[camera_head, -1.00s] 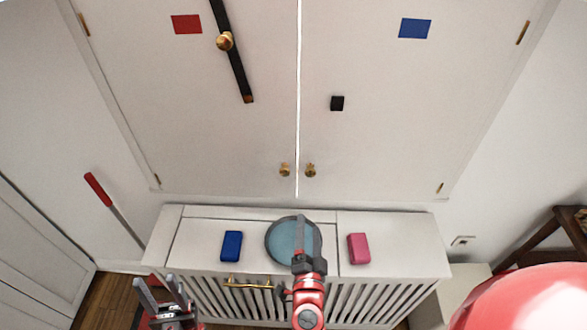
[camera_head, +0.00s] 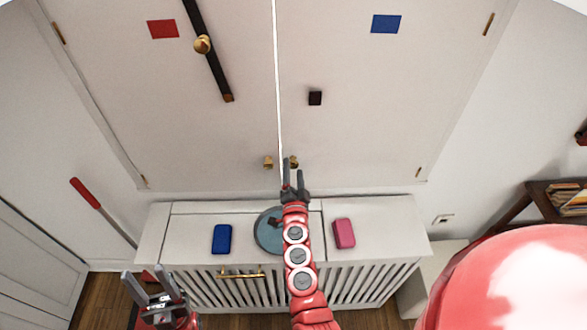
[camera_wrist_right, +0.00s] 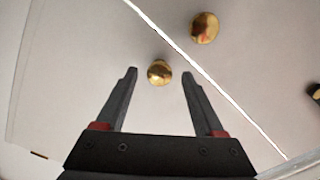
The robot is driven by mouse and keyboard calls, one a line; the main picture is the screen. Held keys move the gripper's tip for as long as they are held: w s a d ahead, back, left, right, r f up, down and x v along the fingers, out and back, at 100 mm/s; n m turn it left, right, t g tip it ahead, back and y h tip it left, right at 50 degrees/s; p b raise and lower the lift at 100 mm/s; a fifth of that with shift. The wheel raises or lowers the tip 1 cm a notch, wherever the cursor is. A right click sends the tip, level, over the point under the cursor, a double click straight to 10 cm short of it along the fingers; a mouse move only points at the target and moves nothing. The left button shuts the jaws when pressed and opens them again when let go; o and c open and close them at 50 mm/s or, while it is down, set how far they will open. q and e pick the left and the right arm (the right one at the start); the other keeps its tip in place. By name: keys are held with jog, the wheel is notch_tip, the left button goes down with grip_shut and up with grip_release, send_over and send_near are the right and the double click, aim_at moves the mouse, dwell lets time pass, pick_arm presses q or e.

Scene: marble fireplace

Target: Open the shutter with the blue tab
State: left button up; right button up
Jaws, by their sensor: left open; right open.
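The right shutter bears the blue tab (camera_head: 386,24); the left shutter bears the red tab (camera_head: 163,29). Both are closed, meeting at a bright vertical seam. A gold knob (camera_head: 294,161) sits low on the blue-tab shutter, near the seam. My right gripper (camera_head: 293,170) is open at this knob. In the right wrist view the knob (camera_wrist_right: 160,72) shows between the open fingers (camera_wrist_right: 159,88), not clamped; its depth relative to the fingertips is unclear. The left shutter's knob (camera_head: 268,162) is across the seam. My left gripper (camera_head: 148,287) is open and empty at lower left.
A black bar (camera_head: 207,50) with a gold knob lies slanted on the left shutter, clear of the seam. A black block (camera_head: 315,98) is on the right shutter. Below, a white cabinet (camera_head: 385,220) carries a blue box (camera_head: 222,239), a round plate (camera_head: 267,240) and a pink box (camera_head: 344,233).

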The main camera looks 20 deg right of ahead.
jog(key=shift+w+d, duration=0.15)
jog(key=shift+w, duration=0.1)
grip_shut()
dwell(1.4)
